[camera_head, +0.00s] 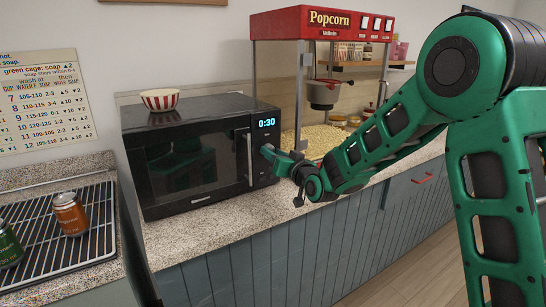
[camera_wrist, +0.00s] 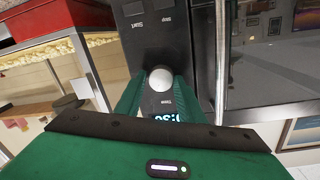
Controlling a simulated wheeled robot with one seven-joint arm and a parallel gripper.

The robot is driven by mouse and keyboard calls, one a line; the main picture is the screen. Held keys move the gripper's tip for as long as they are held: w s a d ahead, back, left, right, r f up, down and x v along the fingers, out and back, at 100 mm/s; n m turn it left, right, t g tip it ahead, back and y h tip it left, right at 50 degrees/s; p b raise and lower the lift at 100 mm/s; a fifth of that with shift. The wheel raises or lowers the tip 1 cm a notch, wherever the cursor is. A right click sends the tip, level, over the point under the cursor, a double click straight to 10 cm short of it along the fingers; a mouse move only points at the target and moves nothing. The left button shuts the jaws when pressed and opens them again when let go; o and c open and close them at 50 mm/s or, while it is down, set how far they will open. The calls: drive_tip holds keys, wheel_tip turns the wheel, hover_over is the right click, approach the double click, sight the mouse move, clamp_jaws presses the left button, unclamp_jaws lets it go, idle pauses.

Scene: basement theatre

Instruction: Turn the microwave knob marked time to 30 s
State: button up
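The black microwave (camera_head: 165,185) stands on the counter with its door closed. Its display (camera_head: 265,123) reads 0:30 in blue digits. In the wrist view the panel appears upside down, with the display (camera_wrist: 166,117) partly hidden by my gripper. A round pale knob (camera_wrist: 160,79) is beside the label "Time". The two green fingers of my gripper (camera_wrist: 160,76) stand on either side of this knob. I cannot tell whether they press on it. In the head view my gripper (camera_head: 267,151) is at the control panel and hides the knob.
A red-and-white striped bowl (camera_head: 160,99) sits on top of the microwave. A red popcorn machine (camera_head: 320,22) stands close to its right. The door handle (camera_head: 249,158) is just left of my fingers.

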drive_tip(key=shift+o, duration=1.2)
drive_tip(key=v, duration=1)
drive_tip(key=shift+s+d, duration=0.2)
drive_tip(key=shift+s, duration=0.1)
drive_tip(key=s+d+f+m+g+h, duration=0.1)
drive_tip(key=s+d+f+g+h, duration=0.3)
drive_tip(key=d, duration=0.5)
drive_tip(key=s+d+f+m+g+h, duration=0.1)
drive_tip(key=s+d, duration=0.5)
drive_tip(key=d, duration=0.2)
drive_tip(key=s+d+f+g+h, duration=0.3)
drive_tip(key=s+d, duration=0.2)
drive_tip(key=d, duration=0.4)
drive_tip(key=s+d+m+g, duration=0.3)
drive_tip(key=s+d+g, duration=0.1)
drive_tip(key=s, duration=1)
drive_tip(key=s+d+m+g, duration=0.3)
drive_tip(key=s+d, duration=0.1)
drive_tip(key=s, duration=0.9)
drive_tip(key=shift+s+d+f+g, duration=0.35)
drive_tip(key=shift+g, duration=0.05)
